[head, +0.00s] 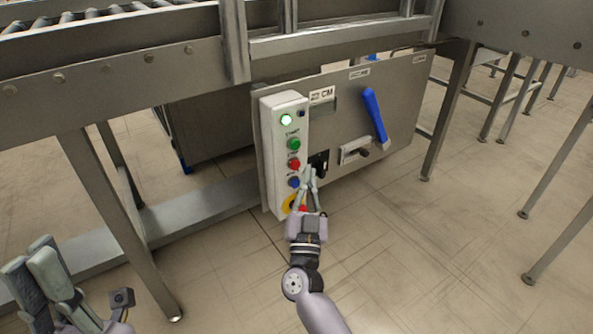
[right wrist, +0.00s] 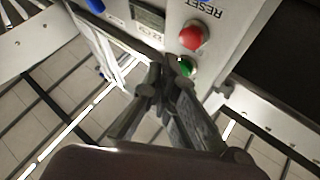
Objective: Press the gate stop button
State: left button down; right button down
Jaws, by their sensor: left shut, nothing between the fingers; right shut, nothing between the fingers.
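The red stop button (head: 293,164) is on a white control box (head: 270,150), between a green button (head: 293,143) above and a blue button (head: 294,182) below. In the right wrist view the red button (right wrist: 194,37) shows upside down, with the green button (right wrist: 187,67) below it. My right gripper (head: 309,170) is shut and empty in front of the box, low and right of the red button. In the wrist view its fingertips (right wrist: 168,64) overlap the green button's edge; I cannot tell whether they touch anything. My left gripper (head: 32,262) is shut and empty at lower left.
A grey panel with a blue lever (head: 374,115) stands to the right. The conveyor frame (head: 110,75) runs above; its legs stand left and right.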

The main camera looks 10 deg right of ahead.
jog(key=shift+w+a+r, duration=0.1)
jog(key=shift+w+a, duration=0.15)
jog(key=shift+w, duration=0.35)
dwell(1.1)
jog(key=shift+w+a, duration=0.1)
jog(key=shift+w, duration=0.3)
jog(key=shift+w+a, duration=0.15)
jog(key=shift+w, duration=0.25)
dwell(0.6)
jog(key=shift+s, duration=0.1)
jog(key=shift+s+d+p, duration=0.25)
jog(key=shift+s+p, duration=0.45)
